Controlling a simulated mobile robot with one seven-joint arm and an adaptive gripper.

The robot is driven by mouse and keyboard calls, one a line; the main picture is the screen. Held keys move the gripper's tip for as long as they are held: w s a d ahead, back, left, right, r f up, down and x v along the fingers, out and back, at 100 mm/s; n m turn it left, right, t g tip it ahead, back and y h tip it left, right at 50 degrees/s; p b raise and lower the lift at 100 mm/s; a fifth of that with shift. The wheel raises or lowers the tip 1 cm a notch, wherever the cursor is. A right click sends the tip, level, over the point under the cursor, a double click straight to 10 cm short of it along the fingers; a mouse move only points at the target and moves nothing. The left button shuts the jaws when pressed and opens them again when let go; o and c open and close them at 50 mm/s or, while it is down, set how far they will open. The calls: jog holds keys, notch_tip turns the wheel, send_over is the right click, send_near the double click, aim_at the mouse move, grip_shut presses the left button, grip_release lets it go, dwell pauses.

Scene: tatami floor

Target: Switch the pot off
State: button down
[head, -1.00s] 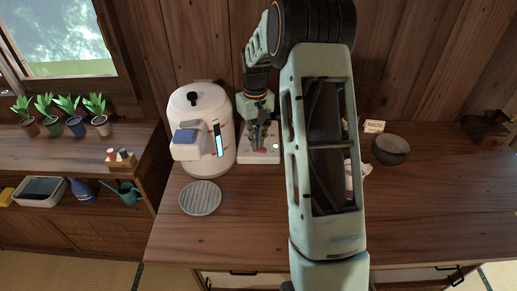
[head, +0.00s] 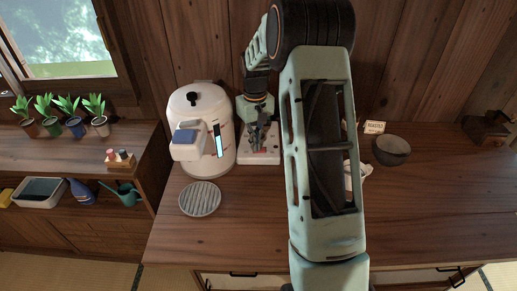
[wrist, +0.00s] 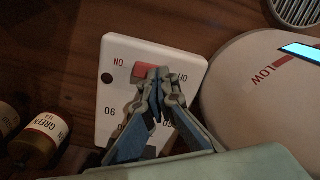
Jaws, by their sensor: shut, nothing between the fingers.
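The pot (head: 196,103) is a white, rounded water boiler with a black lid knob and a lit blue strip on its front. Beside it on the right is a white switch panel (head: 272,158), also in the wrist view (wrist: 122,50). The panel has a red switch (wrist: 143,70) between ON and OFF markings, numbers such as 90, and a dark round spot near ON. My gripper (head: 257,150) is shut and empty over the panel. In the wrist view its fingertips (wrist: 158,74) are at the red switch's OFF-side end, hiding part of it. I cannot tell whether they touch.
A round slatted grey mat (head: 200,198) lies in front of the pot. A dark bowl (head: 391,149) and a small sign (head: 374,127) stand to the right. The counter's front right is clear.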

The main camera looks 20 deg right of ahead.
jog(key=shift+r+p, duration=2.3)
jog(key=shift+r, duration=1.1)
